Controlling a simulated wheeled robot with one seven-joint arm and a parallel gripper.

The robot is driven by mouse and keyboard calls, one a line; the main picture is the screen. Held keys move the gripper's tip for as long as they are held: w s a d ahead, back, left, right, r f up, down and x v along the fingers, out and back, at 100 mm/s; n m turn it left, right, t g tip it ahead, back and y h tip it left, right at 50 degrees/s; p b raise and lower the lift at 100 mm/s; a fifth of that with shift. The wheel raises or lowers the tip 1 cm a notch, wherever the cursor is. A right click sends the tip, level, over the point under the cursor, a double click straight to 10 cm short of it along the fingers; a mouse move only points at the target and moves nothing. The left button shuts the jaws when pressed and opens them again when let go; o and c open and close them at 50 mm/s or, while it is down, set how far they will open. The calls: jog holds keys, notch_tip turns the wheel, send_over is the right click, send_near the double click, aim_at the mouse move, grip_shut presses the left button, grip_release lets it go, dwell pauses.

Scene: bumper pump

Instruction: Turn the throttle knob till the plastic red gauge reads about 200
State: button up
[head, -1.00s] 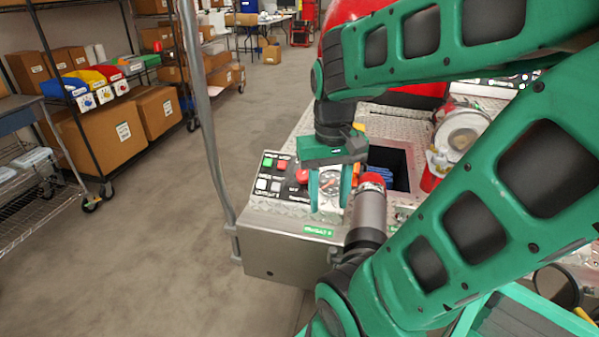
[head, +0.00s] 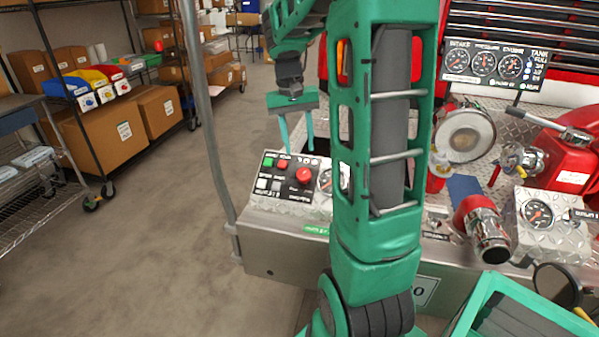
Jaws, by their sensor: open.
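My gripper (head: 298,148) hangs above the left control panel (head: 283,200), its two fingers pointing down, apart and empty. A round red knob (head: 303,175) sits on this panel below the fingers; I cannot read whether it is the throttle knob. A dial gauge (head: 325,181) beside it is partly hidden by my arm. Another dial gauge (head: 537,213), with a red needle, sits on a metal plate box at the right. The upper panel (head: 490,62) holds several dials with labels. I cannot tell which dial is the plastic red gauge, and the readings are too small to read.
The panel also carries a green button (head: 267,161) and a red button (head: 283,163). A grey pole (head: 207,120) stands left of the bumper. My arm covers the middle of the bumper. A red-and-chrome fitting (head: 482,228) and a round chrome cap (head: 465,134) stand at right.

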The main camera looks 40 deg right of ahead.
aim_at(303, 171)
jog(key=f, duration=0.6)
jog(key=s+d+f, duration=0.1)
jog(key=f, duration=0.2)
jog(key=shift+f, duration=0.4)
jog(key=c, duration=0.8)
